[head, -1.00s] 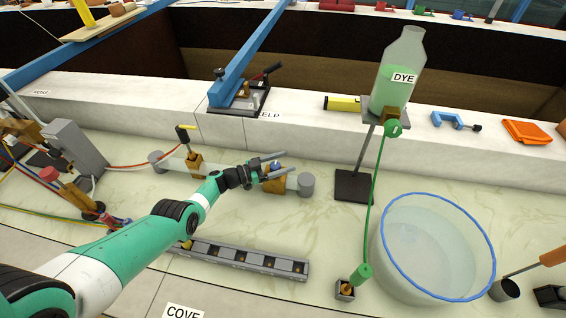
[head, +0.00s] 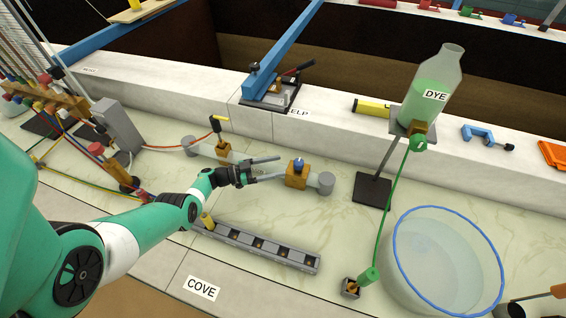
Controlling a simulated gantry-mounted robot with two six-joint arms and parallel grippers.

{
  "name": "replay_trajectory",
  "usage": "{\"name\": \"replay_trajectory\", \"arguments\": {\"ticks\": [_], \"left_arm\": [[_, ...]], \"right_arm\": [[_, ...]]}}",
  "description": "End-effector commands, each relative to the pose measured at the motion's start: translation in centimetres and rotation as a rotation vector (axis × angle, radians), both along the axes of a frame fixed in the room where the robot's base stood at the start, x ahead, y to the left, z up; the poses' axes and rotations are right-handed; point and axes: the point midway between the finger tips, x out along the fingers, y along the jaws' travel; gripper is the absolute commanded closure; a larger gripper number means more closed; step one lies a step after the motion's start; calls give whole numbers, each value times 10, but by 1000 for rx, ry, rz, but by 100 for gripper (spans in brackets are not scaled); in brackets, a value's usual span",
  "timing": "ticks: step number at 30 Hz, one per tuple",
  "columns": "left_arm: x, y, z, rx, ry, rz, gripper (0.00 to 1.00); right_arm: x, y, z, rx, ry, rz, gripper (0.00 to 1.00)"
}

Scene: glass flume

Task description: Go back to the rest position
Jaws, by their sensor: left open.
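My left gripper (head: 279,169) comes in from the left in the head view. Its two fingers are apart, with nothing seen between them. The fingertips point right, toward a brass valve block with a blue knob (head: 297,174) on a clear pipe. From this angle I cannot tell how far apart the gripper and the valve block are. Part of the pipe is hidden behind the gripper. My right gripper is not in view.
A grey slotted rail (head: 258,246) lies in front of my left arm. A dye bottle (head: 434,90) stands on a post at the right, above a clear basin (head: 445,262). Another brass valve with a yellow handle (head: 222,148) is behind the arm. Tubes and fittings (head: 45,95) crowd the left.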

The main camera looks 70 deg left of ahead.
Motion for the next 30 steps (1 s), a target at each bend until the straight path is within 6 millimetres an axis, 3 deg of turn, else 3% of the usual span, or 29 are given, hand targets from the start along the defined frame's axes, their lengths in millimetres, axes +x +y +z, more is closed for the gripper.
{"name": "replay_trajectory", "arguments": {"ticks": [15,19,20,23,26,30], "left_arm": [[1,1,1,4,-1,2,24],[20,14,22,82,-35,38,24],[29,19,32,119,-52,57,24],[68,39,88,268,-145,145,24],[108,48,168,402,-279,258,24],[144,32,287,490,-484,411,24]], "right_arm": [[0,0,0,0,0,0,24],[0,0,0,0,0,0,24],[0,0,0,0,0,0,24],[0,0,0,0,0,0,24],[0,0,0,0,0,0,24],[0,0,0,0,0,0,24]]}}
